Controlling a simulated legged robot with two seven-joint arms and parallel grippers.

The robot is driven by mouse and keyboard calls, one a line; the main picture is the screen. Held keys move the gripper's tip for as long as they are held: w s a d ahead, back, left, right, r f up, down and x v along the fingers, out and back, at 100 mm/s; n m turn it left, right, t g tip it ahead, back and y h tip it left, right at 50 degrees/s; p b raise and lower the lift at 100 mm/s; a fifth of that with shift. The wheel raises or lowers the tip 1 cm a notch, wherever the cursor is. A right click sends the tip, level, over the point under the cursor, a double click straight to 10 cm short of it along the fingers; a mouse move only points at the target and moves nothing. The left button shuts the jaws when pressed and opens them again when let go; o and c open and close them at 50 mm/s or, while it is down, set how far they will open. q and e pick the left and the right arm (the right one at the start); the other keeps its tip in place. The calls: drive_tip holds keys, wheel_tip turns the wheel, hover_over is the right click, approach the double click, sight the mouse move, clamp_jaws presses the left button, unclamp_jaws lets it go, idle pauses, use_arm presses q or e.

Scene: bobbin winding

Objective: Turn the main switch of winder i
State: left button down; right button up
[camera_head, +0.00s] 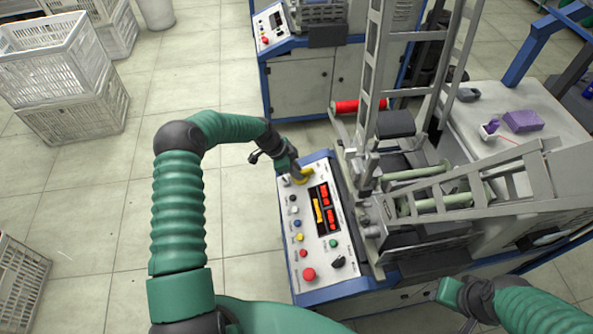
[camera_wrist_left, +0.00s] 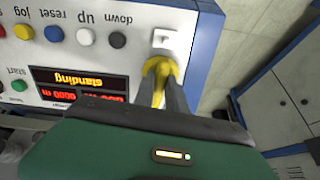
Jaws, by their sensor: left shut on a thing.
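The winder's control panel (camera_head: 318,255) is white with a blue frame. The main switch (camera_head: 306,174) is a yellow knob at the panel's far end, partly hidden by my left gripper. In the left wrist view the yellow switch (camera_wrist_left: 153,68) sits by a pale plate (camera_wrist_left: 169,39). My left gripper (camera_head: 298,171) is at the switch, and its dark fingers (camera_wrist_left: 166,93) are shut on it. The switch's exact angle is partly hidden.
Coloured buttons, a red mushroom button (camera_head: 309,274) and a black knob (camera_head: 338,262) are on the panel. The winder's metal frame (camera_head: 385,75) rises to the right. Another machine (camera_head: 300,85) stands behind. White crates (camera_head: 55,60) stand at the left; the floor between is clear.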

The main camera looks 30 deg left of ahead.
use_arm(q)
drive_tip(key=n, duration=0.3)
drive_tip(key=shift+w+a+r+n, duration=0.1)
drive_tip(key=shift+w+r+n, duration=0.05)
drive_tip(key=shift+n, duration=0.15)
drive_tip(key=shift+w+n+p, duration=0.1)
drive_tip(key=shift+n+p, duration=0.2)
drive_tip(key=shift+n, duration=1.5)
drive_tip(key=shift+a+r, duration=0.1)
drive_tip(key=c, duration=1.6)
unclamp_jaws()
drive_tip(key=shift+o, duration=1.2)
drive_tip(key=shift+f, duration=0.2)
drive_tip(key=shift+r, duration=0.1)
drive_tip(key=p+v, duration=0.1)
drive_tip(key=v, duration=1.5)
drive_tip(key=shift+s+r, duration=0.2)
